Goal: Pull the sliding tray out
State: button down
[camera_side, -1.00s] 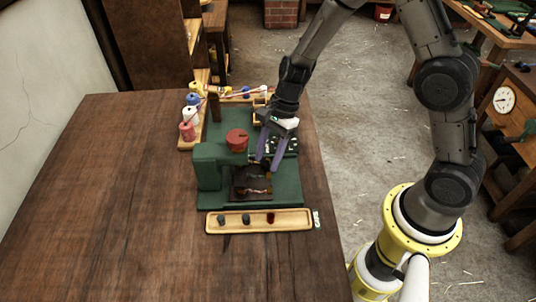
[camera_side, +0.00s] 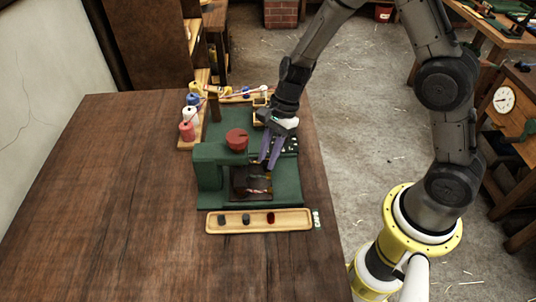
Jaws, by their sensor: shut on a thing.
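The sliding tray (camera_side: 250,186) is a dark brown, flat piece with some coloured marks on it. It sits in a green machine (camera_side: 207,170) with a round red knob (camera_side: 237,138) on top. My gripper (camera_side: 268,165) reaches down with its purple fingers at the tray's far right corner. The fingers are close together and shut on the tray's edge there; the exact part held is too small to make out.
A wooden dish (camera_side: 295,222) with small dark and red pieces lies in front of the machine. Coloured thread spools (camera_side: 187,130) stand on a wooden rack at the back left. The table (camera_side: 110,200) is bare on the left.

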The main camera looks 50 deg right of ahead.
dwell(0.6)
jog(key=s+d, duration=0.6)
jog(key=shift+s+d, duration=0.2)
jog(key=shift+d, duration=0.05)
jog(key=c, duration=0.7)
grip_release()
jog(key=v, duration=1.4)
